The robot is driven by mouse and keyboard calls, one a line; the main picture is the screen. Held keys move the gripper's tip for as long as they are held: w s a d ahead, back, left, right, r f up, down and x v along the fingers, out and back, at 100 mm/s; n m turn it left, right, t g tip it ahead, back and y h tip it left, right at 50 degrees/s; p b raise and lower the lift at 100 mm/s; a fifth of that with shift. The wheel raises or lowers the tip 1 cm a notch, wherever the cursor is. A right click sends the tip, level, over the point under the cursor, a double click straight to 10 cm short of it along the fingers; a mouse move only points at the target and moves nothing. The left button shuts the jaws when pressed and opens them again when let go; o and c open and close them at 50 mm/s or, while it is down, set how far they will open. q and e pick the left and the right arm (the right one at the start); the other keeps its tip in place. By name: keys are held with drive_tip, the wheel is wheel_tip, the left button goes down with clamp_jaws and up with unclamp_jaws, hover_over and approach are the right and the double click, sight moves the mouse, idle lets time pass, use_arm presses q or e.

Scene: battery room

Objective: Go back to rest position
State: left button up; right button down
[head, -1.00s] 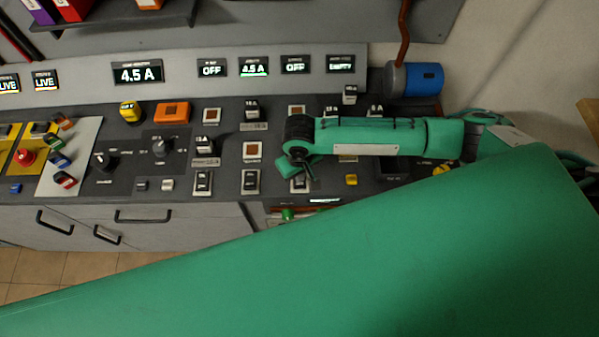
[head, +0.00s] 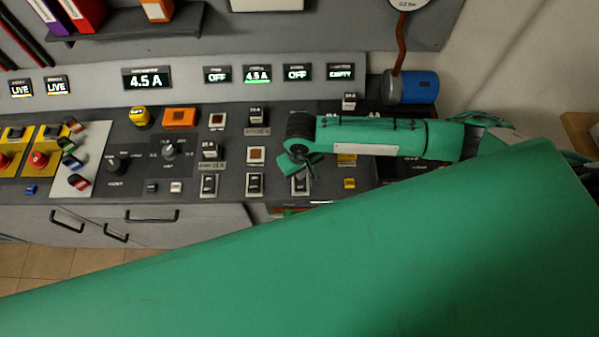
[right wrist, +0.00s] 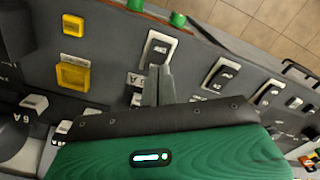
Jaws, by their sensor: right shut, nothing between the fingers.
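My right gripper (head: 305,168) hangs over the control panel in the head view, at the end of my green arm that comes in from the right. Its fingers are shut and empty. In the right wrist view the closed fingers (right wrist: 159,86) point toward a white-framed rocker switch (right wrist: 159,48); whether they touch it I cannot tell. My left gripper is not in view. A large green part of my own body covers the lower right of the head view.
The sloping panel (head: 110,200) carries several switches, a dial (head: 168,152), an orange block (head: 180,118) and a yellow-red stop button (head: 38,160). Displays line the wall behind, one reading 4.5 A (head: 147,78). Tiled floor (head: 50,263) is free at lower left.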

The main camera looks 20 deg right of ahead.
drive_tip(key=s+a+r+n+t+y, duration=0.2)
drive_tip(key=s+a+r+y, duration=0.2)
drive_tip(key=s+a+r, duration=0.3)
drive_tip(key=s+d+m+h, duration=0.1)
drive_tip(key=s+d, duration=0.2)
drive_tip(key=d, duration=0.3)
drive_tip(key=s+d+m+t+h, duration=0.1)
drive_tip(key=s+d+h, duration=0.15)
drive_tip(key=d, duration=0.35)
drive_tip(key=s+d+m, duration=0.1)
drive_tip(key=s+d, duration=0.2)
drive_tip(key=d, duration=0.3)
wheel_tip(320, 180, down, 37)
drive_tip(key=s+b, duration=0.1)
drive_tip(key=b, duration=0.5)
drive_tip(key=s+d+f+g+b, duration=0.1)
drive_tip(key=s+f+b, duration=0.1)
drive_tip(key=s+f, duration=0.7)
drive_tip(key=s+d+f+g+b, duration=0.1)
drive_tip(key=s+f+b, duration=0.1)
drive_tip(key=s+f, duration=0.8)
wheel_tip(320, 180, down, 4)
drive_tip(key=shift+d+f+n, duration=0.2)
drive_tip(key=shift+d+n, duration=0.1)
drive_tip(key=shift+d, duration=0.1)
